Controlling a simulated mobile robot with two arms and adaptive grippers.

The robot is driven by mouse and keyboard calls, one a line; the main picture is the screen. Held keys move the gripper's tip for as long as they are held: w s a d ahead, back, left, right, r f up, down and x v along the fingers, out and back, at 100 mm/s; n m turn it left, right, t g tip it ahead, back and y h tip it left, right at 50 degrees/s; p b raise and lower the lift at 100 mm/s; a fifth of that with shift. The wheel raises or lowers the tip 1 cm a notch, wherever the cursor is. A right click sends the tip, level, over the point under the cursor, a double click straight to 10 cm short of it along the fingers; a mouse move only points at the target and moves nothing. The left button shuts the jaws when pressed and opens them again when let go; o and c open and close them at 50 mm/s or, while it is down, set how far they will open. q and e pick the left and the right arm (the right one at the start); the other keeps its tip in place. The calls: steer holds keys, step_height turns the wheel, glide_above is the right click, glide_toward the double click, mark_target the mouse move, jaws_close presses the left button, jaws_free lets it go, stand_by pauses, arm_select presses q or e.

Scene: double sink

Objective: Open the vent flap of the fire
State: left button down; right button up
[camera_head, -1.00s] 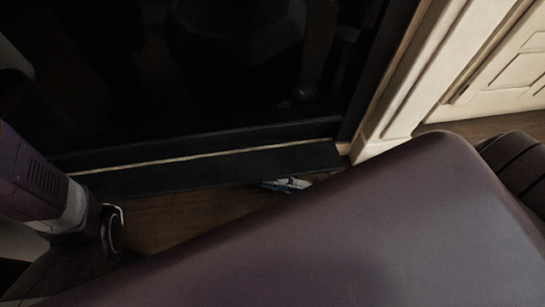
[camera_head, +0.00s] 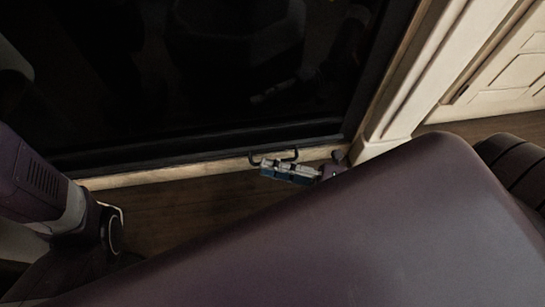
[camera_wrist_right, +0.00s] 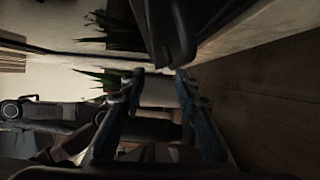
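The fire (camera_head: 190,80) is a large dark glass front with a black frame in the head view. A black bracket-shaped handle (camera_head: 272,161) shows at its lower edge, seemingly on the vent flap; the flap's own face is hard to make out. My right gripper (camera_head: 282,171) is low beside this handle, partly hidden behind my arm. In the right wrist view its blue-padded fingers (camera_wrist_right: 158,85) are apart. A dark bar-like part (camera_wrist_right: 165,30) lies just beyond them, not between them. I cannot tell whether the gripper touches the handle. My left gripper is out of view.
A pale moulded frame (camera_head: 415,75) borders the fire on the right, with a panelled cream surface (camera_head: 515,65) beyond. Wooden floor (camera_head: 185,215) lies below the fire. My right arm covers much of the lower head view.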

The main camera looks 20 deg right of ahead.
steer(key=shift+r, duration=0.5)
steer(key=p+v, duration=0.1)
steer(key=v, duration=0.8)
steer(key=shift+f, duration=0.2)
stand_by(0.4)
steer(key=shift+p, duration=0.45)
